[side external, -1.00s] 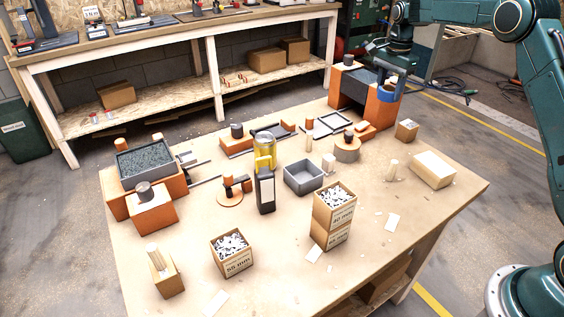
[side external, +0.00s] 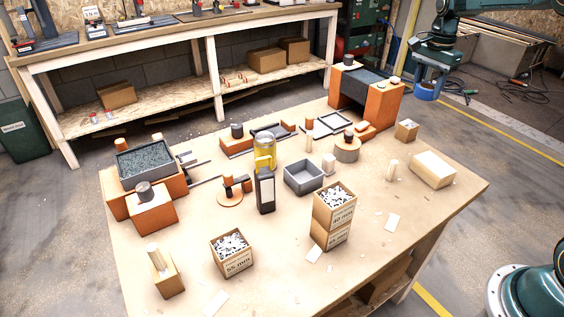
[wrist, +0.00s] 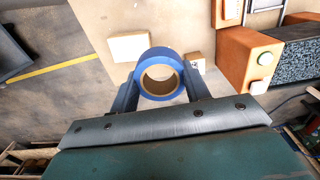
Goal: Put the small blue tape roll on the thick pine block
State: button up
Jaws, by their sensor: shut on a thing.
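The blue tape roll (side external: 427,94) is held up in the air by my gripper (side external: 431,82), beyond the table's far right side in the side view. In the wrist view the roll (wrist: 158,53) sits between my two fingers, with its tan core open toward the camera. The pine block (side external: 432,168) is a pale, thick slab lying near the table's right edge. In the side view it is below the roll and clear of it. In the wrist view the block (wrist: 129,46) shows above and left of the roll. Its top looks bare.
An orange arch with a dark grey band (side external: 365,88) stands left of my gripper. A small cube-like block (side external: 407,130) is on the table between the arch and the pine block. An upright wooden peg (side external: 393,168) stands left of the pine block. The floor (side external: 500,180) right of the table is clear.

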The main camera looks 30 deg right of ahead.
notch_tip(320, 180, up, 2)
send_over(435, 164)
jog(key=shift+d, duration=0.1)
jog(key=shift+f, duration=0.1)
notch_tip(435, 164, down, 16)
jog(key=shift+r, duration=0.2)
dwell(0.4)
jog(key=shift+f, duration=0.1)
jog(key=shift+f, duration=2)
jog(key=shift+f, duration=0.1)
jog(key=o, duration=0.9)
jog(key=shift+o, duration=0.2)
